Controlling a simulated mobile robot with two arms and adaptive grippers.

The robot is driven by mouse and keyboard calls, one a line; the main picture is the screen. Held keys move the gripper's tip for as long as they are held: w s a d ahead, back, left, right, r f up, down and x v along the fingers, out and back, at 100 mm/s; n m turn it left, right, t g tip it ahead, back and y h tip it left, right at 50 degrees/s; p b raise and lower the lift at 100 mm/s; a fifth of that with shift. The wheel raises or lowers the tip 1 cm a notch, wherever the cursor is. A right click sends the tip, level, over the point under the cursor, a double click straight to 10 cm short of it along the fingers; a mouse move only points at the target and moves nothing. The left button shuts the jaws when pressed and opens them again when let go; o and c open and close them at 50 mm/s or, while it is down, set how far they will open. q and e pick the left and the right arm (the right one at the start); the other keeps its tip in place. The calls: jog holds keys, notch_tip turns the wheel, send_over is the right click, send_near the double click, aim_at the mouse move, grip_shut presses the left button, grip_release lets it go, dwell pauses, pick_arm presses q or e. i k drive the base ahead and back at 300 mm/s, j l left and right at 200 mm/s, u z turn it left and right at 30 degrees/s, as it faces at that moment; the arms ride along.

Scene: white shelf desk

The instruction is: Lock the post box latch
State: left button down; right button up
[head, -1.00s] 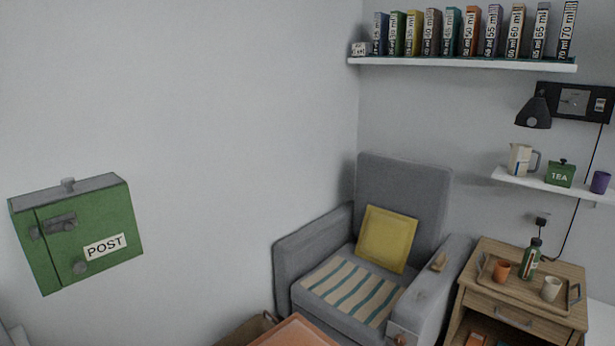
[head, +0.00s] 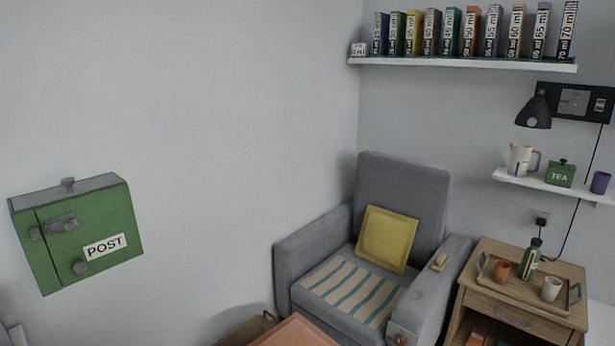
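The green post box (head: 105,216) hangs on the white wall at the left of the head view. The grey latch (head: 60,225) sits at the upper left of the front, lying roughly level across the door's seam. Whether its bolt is fully home is too small to tell. Neither of my grippers is in view; only a pale grey piece shows at the bottom left corner.
A grey armchair (head: 405,185) with a yellow cushion stands in the corner. A wooden side table (head: 480,290) with a tray is at the right. An orange-topped surface (head: 295,333) is at the bottom edge. Shelves hang above. The wall around the post box is clear.

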aim_at(68, 224)
jog(key=u, duration=1.3)
